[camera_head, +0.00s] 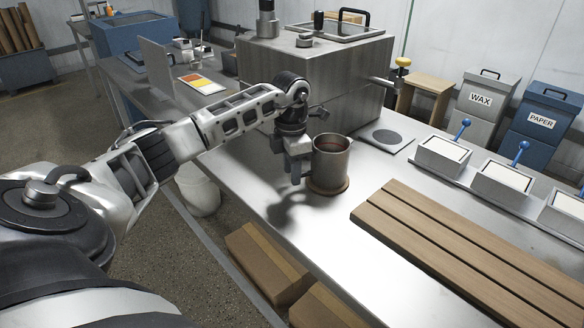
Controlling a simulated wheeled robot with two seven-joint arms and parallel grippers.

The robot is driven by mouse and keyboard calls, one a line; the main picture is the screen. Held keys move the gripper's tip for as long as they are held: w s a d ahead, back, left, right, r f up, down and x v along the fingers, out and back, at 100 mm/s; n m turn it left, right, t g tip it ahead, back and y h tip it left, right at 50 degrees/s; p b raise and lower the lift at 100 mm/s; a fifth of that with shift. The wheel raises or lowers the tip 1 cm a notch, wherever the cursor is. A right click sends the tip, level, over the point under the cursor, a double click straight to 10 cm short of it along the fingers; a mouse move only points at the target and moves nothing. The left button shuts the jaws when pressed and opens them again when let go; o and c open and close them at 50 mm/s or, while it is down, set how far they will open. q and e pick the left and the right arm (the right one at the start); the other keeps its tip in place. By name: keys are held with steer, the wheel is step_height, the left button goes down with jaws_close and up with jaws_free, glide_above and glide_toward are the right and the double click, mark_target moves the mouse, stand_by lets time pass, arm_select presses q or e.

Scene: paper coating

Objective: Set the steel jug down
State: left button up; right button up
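The steel jug (331,159) stands upright on the metal table (265,205), with its base at a round brown mat (345,187). I cannot tell whether a small gap is left under it. Something reddish shows inside its rim. My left gripper (295,176) points down right beside the jug's left side, with the fingers low near the table. No handle of the jug shows; the gripper may be covering it. Whether the fingers are closed on anything is not clear. My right gripper is out of view.
Wooden slats (440,240) lie to the right of the jug. White trays with blue-knobbed levers (442,156) line the right edge. Bare table lies in front.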

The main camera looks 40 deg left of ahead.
arm_select(q)
steer(key=shift+r, duration=0.1)
step_height(320, 180, up, 12)
steer(key=shift+b, duration=0.4)
steer(key=shift+s, duration=0.1)
stand_by(0.4)
